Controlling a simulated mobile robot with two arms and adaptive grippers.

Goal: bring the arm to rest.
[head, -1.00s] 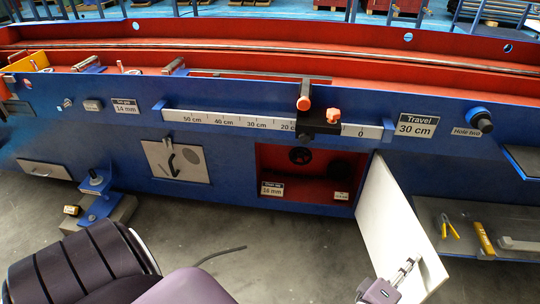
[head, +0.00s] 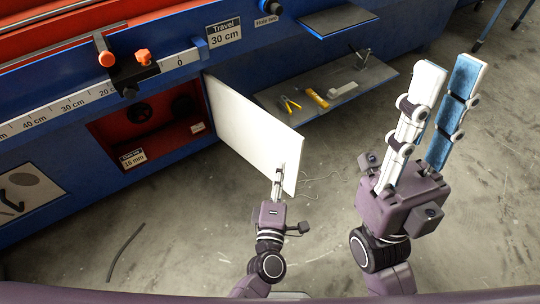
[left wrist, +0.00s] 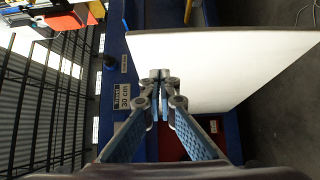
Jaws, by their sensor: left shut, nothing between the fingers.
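My left gripper (head: 278,172) is shut and empty, in front of the lower outer end of the open white door panel (head: 250,135); I cannot tell whether it touches the panel. In the left wrist view its fingertips (left wrist: 160,76) meet in front of the same white panel (left wrist: 215,70). My right gripper (head: 450,66) points up over the bare floor at the right, its two long blue-padded fingers apart with nothing between them.
The blue machine (head: 60,135) has an open red compartment (head: 110,135) beside the panel. A grey shelf (head: 375,77) holds yellow pliers (head: 290,104) and a yellow tool (head: 316,97). A dark rod (head: 124,252) lies on the floor.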

